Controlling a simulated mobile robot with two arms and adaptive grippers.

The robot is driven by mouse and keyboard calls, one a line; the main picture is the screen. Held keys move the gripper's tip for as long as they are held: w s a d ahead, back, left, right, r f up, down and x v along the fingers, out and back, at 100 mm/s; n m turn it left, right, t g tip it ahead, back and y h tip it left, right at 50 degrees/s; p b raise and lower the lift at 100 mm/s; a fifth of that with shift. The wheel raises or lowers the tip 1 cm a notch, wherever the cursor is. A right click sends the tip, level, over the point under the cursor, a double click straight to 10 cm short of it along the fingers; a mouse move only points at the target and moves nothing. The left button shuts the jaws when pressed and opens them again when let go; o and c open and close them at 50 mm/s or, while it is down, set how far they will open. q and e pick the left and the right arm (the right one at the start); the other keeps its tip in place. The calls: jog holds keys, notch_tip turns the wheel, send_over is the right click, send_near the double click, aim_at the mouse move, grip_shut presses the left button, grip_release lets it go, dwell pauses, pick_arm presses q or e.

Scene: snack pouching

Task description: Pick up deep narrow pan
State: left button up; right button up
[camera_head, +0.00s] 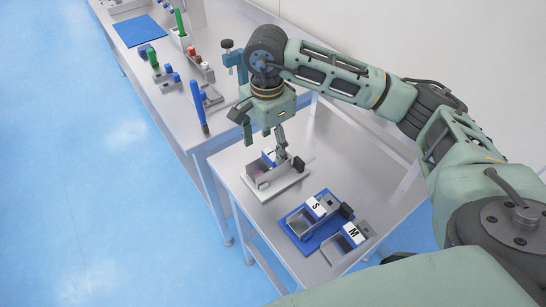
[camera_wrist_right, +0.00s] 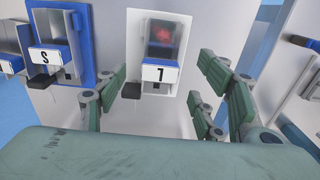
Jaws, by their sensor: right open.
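Several small metal pans with white labels stand on the near table. One pan (camera_head: 263,177), its label like an upside-down L in the wrist view (camera_wrist_right: 160,57), sits on a white base (camera_head: 284,191) and has something red inside. A pan marked S (camera_head: 303,223) stands on a blue mat (camera_head: 312,246). A pan marked M (camera_head: 347,243) stands nearest. I cannot tell for sure which is the deep narrow pan. My right gripper (camera_head: 266,142) is open and empty, above the pan on the white base; its fingers (camera_wrist_right: 170,100) spread to either side. My left gripper is out of view.
A second table behind holds a blue clamp (camera_head: 234,62), a blue-handled tool (camera_head: 199,105), a grey block with pegs (camera_head: 202,68) and a blue mat (camera_head: 140,31). A wall stands at the right. The table's right rear part (camera_head: 350,160) is clear.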

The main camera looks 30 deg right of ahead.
aim_at(273, 152)
jog(key=f+p, duration=0.1)
jog(key=d+f+p, duration=0.1)
jog(key=f, duration=0.1)
jog(key=shift+d+f, duration=0.2)
jog(key=shift+f, duration=0.05)
notch_tip(273, 152, down, 2)
jog(key=shift+w+f, duration=0.1)
jog(key=shift+a, duration=0.1)
jog(key=c, duration=0.7)
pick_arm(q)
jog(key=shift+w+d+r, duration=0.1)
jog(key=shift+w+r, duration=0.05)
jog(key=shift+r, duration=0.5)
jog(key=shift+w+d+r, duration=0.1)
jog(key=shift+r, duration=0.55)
pick_arm(e)
jog(key=c, duration=0.8)
